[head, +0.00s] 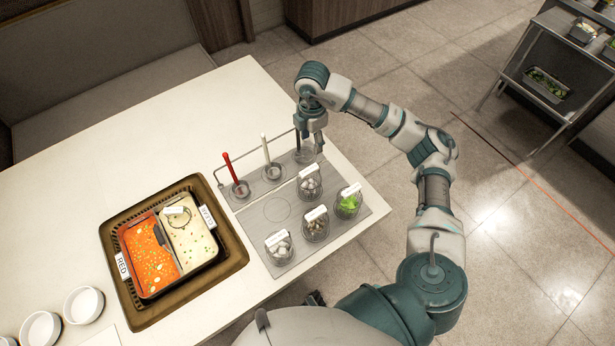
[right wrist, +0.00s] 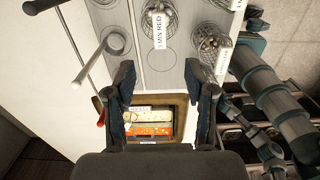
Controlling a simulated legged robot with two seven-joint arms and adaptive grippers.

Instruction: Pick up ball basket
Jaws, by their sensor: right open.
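Several wire baskets with white tags stand on the grey mat (head: 277,211). One basket (head: 311,188) holds pale round pieces and is nearest my right gripper (head: 309,146). Another basket (head: 280,250) with pale pieces stands at the front left. A third basket (head: 316,230) stands between, and one basket (head: 347,206) holds green leaves. I cannot tell which is the ball basket. My right gripper is open above the mat's far corner, apart from the baskets. In the right wrist view its fingers (right wrist: 165,95) are spread and empty; a basket tag (right wrist: 158,29) reads "3 MIN RED". My left gripper is not visible.
A metal rail with red (head: 232,168), white (head: 265,149) and dark-handled tools runs along the mat's far edge, close to my gripper. A divided pot (head: 112,236) of red and white soup sits left. White bowls (head: 41,329) stand front left. A shelf is far right.

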